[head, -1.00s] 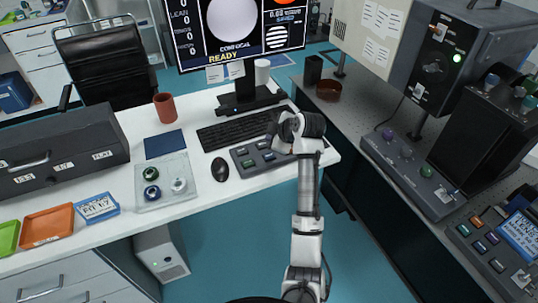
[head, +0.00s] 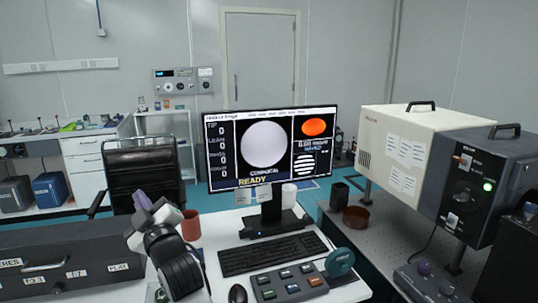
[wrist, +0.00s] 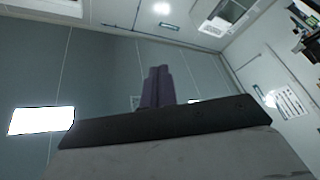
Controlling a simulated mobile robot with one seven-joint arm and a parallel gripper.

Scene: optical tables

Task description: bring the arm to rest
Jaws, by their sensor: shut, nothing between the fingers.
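My gripper (head: 151,212) is raised at the lower left of the head view, in front of the black chair and left of the brown mug (head: 191,225). Its purple-grey fingers point upward and hold nothing. In the wrist view the fingers (wrist: 157,85) stand side by side, closed together, against a grey wall and the ceiling. The dark wrist of my arm shows below the gripper in the head view; the rest of the arm is mostly out of frame.
The white desk carries a monitor (head: 270,151), a keyboard (head: 273,254), a button pad (head: 289,283) and a mouse (head: 238,294). A dark case (head: 68,258) lies at left. Instrument boxes (head: 398,150) stand on the right bench. Open air surrounds the gripper.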

